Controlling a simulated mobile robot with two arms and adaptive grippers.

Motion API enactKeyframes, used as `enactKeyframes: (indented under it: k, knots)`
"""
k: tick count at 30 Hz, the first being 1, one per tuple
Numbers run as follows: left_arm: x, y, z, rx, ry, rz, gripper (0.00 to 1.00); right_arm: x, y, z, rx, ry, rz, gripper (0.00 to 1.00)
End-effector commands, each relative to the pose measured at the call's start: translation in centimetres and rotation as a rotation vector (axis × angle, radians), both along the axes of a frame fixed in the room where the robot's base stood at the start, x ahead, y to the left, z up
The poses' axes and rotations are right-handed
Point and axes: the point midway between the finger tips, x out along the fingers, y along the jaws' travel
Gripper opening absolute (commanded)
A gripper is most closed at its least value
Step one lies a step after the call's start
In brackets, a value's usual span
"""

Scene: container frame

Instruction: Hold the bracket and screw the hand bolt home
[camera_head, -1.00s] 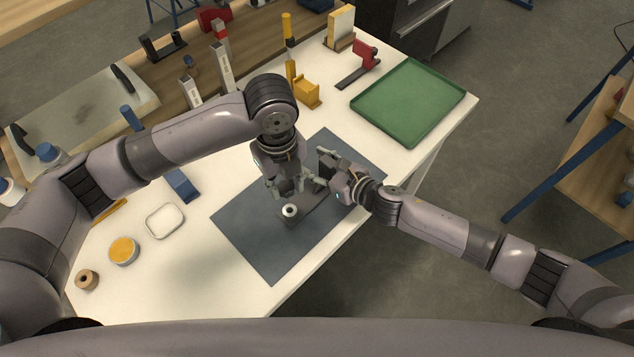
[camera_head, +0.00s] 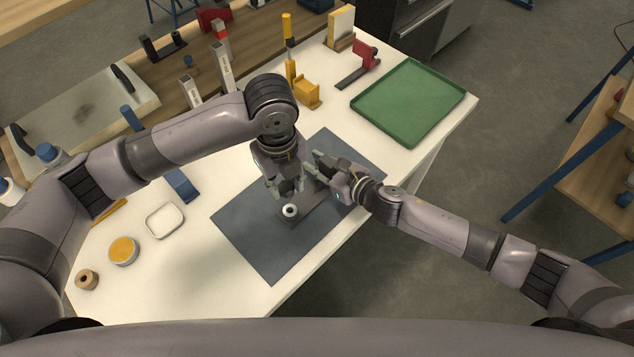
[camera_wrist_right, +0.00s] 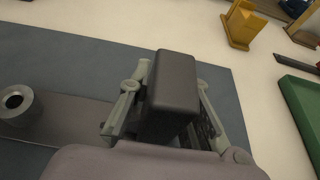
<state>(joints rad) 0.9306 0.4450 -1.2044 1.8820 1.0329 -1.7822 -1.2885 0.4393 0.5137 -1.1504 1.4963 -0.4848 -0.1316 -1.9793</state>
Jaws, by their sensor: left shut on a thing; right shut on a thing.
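The dark bracket (camera_head: 320,208) lies on the blue-grey mat. In the right wrist view its flat plate (camera_wrist_right: 68,116) carries a pale round boss (camera_wrist_right: 13,99) with a dark hole, and a dark upright block (camera_wrist_right: 174,82) rises at its other end. My right gripper (camera_wrist_right: 165,112) is shut on that block, one finger on each side; it also shows in the head view (camera_head: 318,172). My left gripper (camera_head: 289,190) points down just above the boss and is shut. Its fingers hide most of what they hold, apparently the hand bolt. The boss's hole looks empty.
The mat (camera_head: 265,250) is otherwise clear. A green tray (camera_head: 410,100) is at the right, with a red clamp-like tool (camera_head: 362,62) and a yellow holder (camera_head: 306,92) behind. A white dish (camera_head: 165,220) and an orange-topped tin (camera_head: 123,250) stand at the left.

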Motion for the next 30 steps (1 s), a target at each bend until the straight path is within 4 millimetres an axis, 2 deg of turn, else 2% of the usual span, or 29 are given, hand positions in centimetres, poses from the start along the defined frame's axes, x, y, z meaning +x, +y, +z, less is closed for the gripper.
enactKeyframes:
  k: [10,21,30]
  knots:
    - [0.0,0.0,-0.1,0.000,0.000,0.000,0.07,0.0,0.0,0.0,0.000,0.001,0.000,0.00]
    - [-0.1,-0.1,-4.7,0.003,0.003,0.000,0.07,0.0,0.0,0.0,0.001,0.001,0.000,0.00]
    - [-0.1,-0.1,-5.0,0.002,0.000,0.000,0.07,0.0,0.0,0.0,0.001,0.001,0.000,0.00]
